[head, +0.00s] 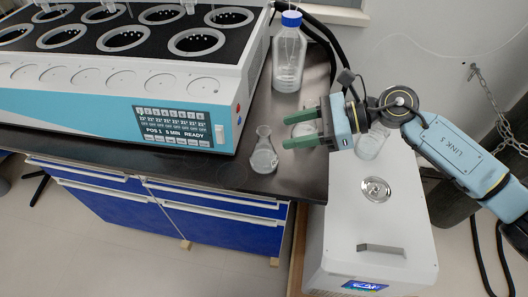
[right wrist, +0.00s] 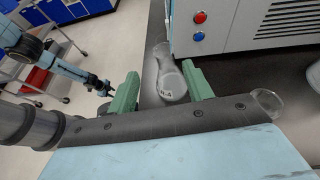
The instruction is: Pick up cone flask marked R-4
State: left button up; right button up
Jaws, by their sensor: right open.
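A clear glass cone flask (head: 264,158) stands upright on the dark bench near its front edge, just right of the distiller. In the right wrist view the flask (right wrist: 172,82) shows a label that looks like R-4. My right gripper (head: 286,130) is open and empty, its green fingers pointing left towards the flask from the right. In the right wrist view the flask appears beyond and between the two fingertips (right wrist: 160,80), apart from them. My left gripper (right wrist: 105,88) shows small at the upper left of the right wrist view, away from the flask; its jaw state is unclear.
The distiller (head: 185,118) fills the left of the bench. A blue-capped bottle (head: 289,62) stands behind the flask. More glassware sits by my right gripper, including a glass vessel (head: 372,143) partly hidden by it. A white box unit (head: 345,225) stands at the right.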

aim_at(257, 144)
jog(key=x, duration=0.4)
jog(key=shift+w+x, duration=0.2)
jog(key=shift+x, duration=1.1)
jog(key=shift+w+x, duration=0.15)
jog(key=shift+x, duration=1.2)
jog(key=shift+c, duration=0.2)
grip_shut()
